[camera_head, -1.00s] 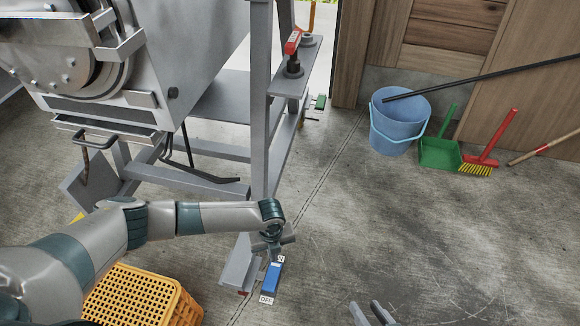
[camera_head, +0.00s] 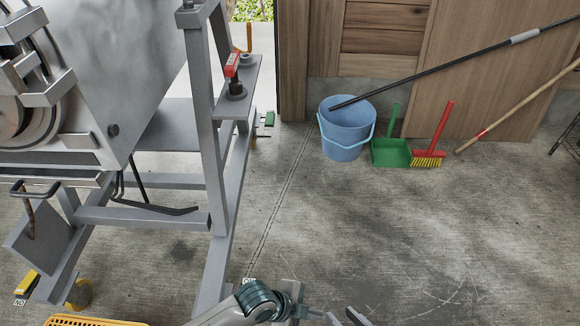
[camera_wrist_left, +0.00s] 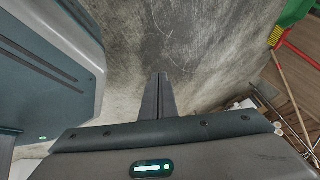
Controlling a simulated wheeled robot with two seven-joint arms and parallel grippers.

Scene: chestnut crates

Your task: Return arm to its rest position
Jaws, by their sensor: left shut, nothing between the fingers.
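My left arm comes in low at the bottom of the head view, with its teal and grey wrist near the bottom edge. My left gripper (camera_head: 308,314) is at the bottom edge, partly cut off. In the left wrist view my left gripper (camera_wrist_left: 158,76) has its two dark fingers together with nothing between them, above bare concrete floor. My right gripper (camera_head: 348,318) shows only its grey fingertips at the bottom edge, a little apart, with nothing seen between them. The rest of my right arm is out of view.
A grey metal machine frame (camera_head: 218,150) stands at left, with a red-handled part (camera_head: 232,66) on its bracket. A yellow crate (camera_head: 90,321) is at bottom left. A blue bucket (camera_head: 345,135), green dustpan (camera_head: 391,152) and red brush (camera_head: 430,156) are by the wall. The floor at centre right is clear.

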